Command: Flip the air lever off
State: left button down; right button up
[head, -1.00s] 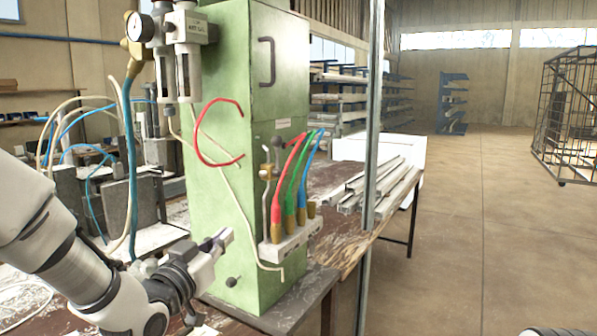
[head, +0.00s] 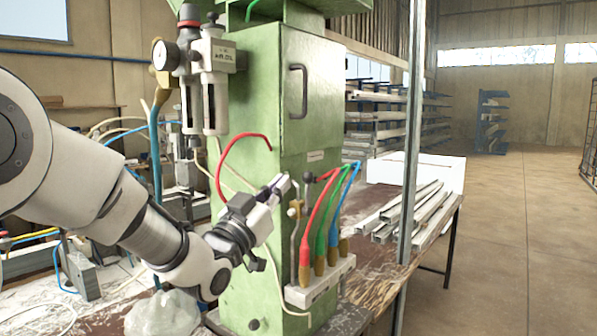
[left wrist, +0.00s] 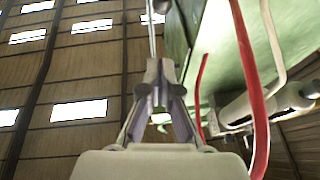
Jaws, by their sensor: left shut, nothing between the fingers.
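The air lever (head: 301,210) is a thin metal arm with a dark ball knob at its top. It stands up beside a small brass valve fitting at the left end of the pale hose manifold (head: 320,285), on the front of the green machine column. My left gripper (head: 283,184) is shut and empty. Its fingertips are just left of the knob at about its height; I cannot tell whether they touch. My right gripper is not in view.
Red, green and blue hoses (head: 333,215) rise from the manifold just right of the lever. A loose red hose (head: 232,150) loops behind my gripper. The air filter unit (head: 214,85) with its gauge hangs upper left. A metal post (head: 411,150) and stacked profiles stand right.

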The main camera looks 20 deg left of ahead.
aim_at(308, 194)
pick_arm(q)
jog(key=w+p, duration=0.1)
jog(key=w, duration=0.1)
jog(key=w+d, duration=0.1)
jog(key=w, duration=0.1)
jog(key=w+p, duration=0.1)
jog(key=w, duration=0.2)
jog(key=shift+w+d+p, duration=0.1)
jog(key=shift+d+p, duration=0.2)
jog(key=shift+p, duration=0.05)
jog(key=shift+w, duration=0.1)
